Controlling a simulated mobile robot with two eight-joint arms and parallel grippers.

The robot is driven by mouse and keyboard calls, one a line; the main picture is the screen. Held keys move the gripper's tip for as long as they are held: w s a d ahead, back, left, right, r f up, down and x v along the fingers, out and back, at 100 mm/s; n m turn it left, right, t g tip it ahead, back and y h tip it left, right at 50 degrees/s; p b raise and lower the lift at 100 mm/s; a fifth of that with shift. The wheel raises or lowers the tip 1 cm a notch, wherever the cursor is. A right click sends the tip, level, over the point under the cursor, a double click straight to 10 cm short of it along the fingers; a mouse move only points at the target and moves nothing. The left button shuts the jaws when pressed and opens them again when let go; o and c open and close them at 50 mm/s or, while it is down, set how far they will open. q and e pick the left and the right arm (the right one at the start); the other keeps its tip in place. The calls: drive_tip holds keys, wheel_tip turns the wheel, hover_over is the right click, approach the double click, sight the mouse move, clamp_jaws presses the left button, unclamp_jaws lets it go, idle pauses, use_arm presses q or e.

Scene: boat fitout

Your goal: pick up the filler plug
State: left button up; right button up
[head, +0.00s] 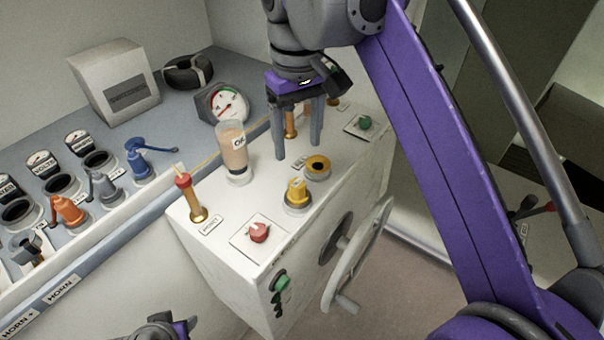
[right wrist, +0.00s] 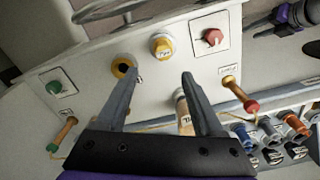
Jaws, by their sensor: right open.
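The yellow filler plug (head: 297,196) sits on top of the white console, next to a yellow-ringed dark opening (head: 317,167). In the right wrist view the plug (right wrist: 161,46) is beyond the fingertips, and the ringed opening (right wrist: 124,66) is left of it. My right gripper (head: 298,150) points down above the console, behind the plug and opening in the head view. Its jaws (right wrist: 160,77) are apart with nothing between them. Part of my left gripper (head: 165,328) shows at the bottom edge of the head view; its fingers cannot be made out.
A clear cup with brownish contents (head: 234,155) stands left of my right gripper. A red-topped brass lever (head: 192,198), a red knob (head: 259,232) and a green knob (head: 365,123) are on the console. A handwheel (head: 355,260) sticks out from its side. A gauge (head: 224,103) stands behind.

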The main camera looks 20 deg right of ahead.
drive_tip(key=b, duration=0.1)
hover_over(297, 182)
drive_tip(key=f, duration=0.4)
drive_tip(key=shift+s+f, duration=0.25)
drive_tip(key=shift+f, duration=0.05)
drive_tip(key=shift+w+f, duration=0.15)
drive_tip(key=shift+f, duration=0.45)
wheel_tip(297, 182, down, 5)
drive_tip(key=shift+r, duration=0.2)
use_arm(q)
drive_tip(key=shift+s+a+f, duration=0.1)
drive_tip(key=shift+s+f, duration=0.6)
drive_tip(key=shift+f, duration=0.35)
use_arm(e)
clamp_jaws()
